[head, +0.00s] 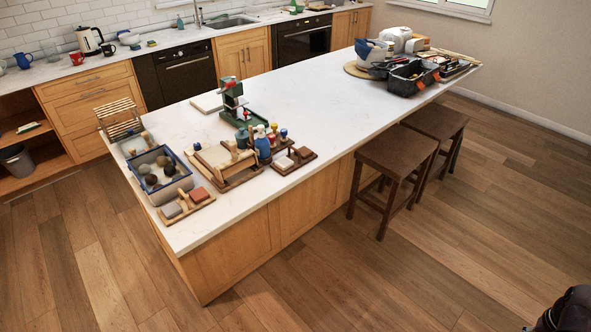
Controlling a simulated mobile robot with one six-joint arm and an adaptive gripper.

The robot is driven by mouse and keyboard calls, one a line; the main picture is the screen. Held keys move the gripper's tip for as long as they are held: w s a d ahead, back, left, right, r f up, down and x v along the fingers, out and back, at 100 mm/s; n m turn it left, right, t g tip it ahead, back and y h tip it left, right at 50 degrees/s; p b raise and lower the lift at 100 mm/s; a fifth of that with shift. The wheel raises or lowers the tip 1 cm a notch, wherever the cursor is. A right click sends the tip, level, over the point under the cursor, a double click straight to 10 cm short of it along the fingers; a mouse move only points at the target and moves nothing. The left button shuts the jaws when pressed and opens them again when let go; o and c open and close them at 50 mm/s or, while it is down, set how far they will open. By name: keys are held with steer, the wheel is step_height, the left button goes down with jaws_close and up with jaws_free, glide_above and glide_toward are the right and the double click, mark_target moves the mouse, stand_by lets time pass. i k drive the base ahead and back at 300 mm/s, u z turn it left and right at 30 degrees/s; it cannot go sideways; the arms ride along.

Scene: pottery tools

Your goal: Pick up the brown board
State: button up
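Several brown boards lie on the white island counter (330,100), and I cannot tell which one the task means. A dark brown board (297,164) with small blocks on it lies near the counter's front edge. A wider brown board (232,184) lies left of it, partly hidden under a light wooden piece (212,158). A smaller wooden board (187,207) with grey and reddish blocks lies at the near left corner. My gripper is not in view.
A blue tray (181,184) with dark round items, a wooden rack (119,118), a green press-like tool (233,100) and bottles (262,142) crowd the left end. A black bin (405,84) stands at the far end. The counter's middle is clear. Two stools (398,148) stand alongside.

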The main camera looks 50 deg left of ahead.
mark_target(298, 161)
steer(key=z, duration=0.15)
steer(key=k, duration=0.8)
steer(key=u, duration=2.3)
steer(key=i, duration=1)
